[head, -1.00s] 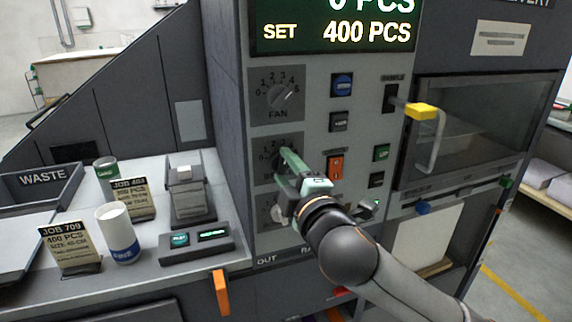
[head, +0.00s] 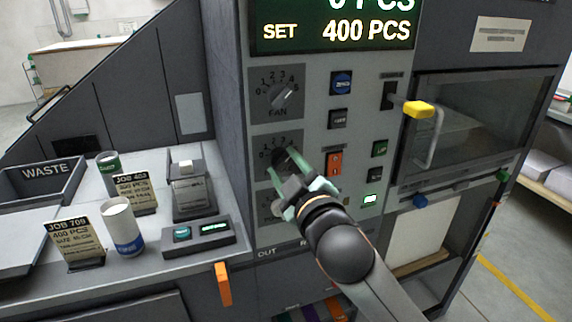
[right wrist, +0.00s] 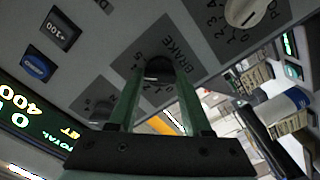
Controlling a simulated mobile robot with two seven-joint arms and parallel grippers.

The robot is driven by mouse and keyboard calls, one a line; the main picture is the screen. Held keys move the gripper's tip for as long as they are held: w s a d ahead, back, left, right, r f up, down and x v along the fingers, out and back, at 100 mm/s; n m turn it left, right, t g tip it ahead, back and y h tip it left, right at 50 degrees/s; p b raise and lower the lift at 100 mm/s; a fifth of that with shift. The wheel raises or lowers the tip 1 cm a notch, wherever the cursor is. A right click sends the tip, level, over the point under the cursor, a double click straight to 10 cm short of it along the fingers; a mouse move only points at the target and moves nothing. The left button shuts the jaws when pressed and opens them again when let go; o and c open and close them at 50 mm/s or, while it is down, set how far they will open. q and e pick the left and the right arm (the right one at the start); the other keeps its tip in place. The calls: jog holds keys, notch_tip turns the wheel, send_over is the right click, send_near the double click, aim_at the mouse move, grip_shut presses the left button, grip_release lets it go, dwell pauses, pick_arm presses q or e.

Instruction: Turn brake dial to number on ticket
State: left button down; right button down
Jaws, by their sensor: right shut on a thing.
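The brake dial (head: 283,154) is the middle of three dials on the grey panel. Its dark knob (right wrist: 158,69) sits between my right gripper's green fingers in the right wrist view, under the word BRAKE. My right gripper (head: 284,166) is shut on this knob; the fingers partly hide it and its scale, so I cannot tell its setting. The JOB 709 ticket (head: 74,244) stands on the left counter and reads 400 PCS; its lower lines are too small to read. A second job ticket (head: 136,191) stands behind it. My left gripper is not in view.
The fan dial (head: 281,96) is just above, and another dial (right wrist: 246,9) is on the other side. Buttons and an orange switch (head: 335,163) are close right. A yellow-ended handle (head: 418,109) sticks out farther right. A white-and-blue cup (head: 122,228) stands by the tickets.

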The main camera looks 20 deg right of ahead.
dwell(0.3)
jog(key=shift+c, duration=1.7)
grip_release()
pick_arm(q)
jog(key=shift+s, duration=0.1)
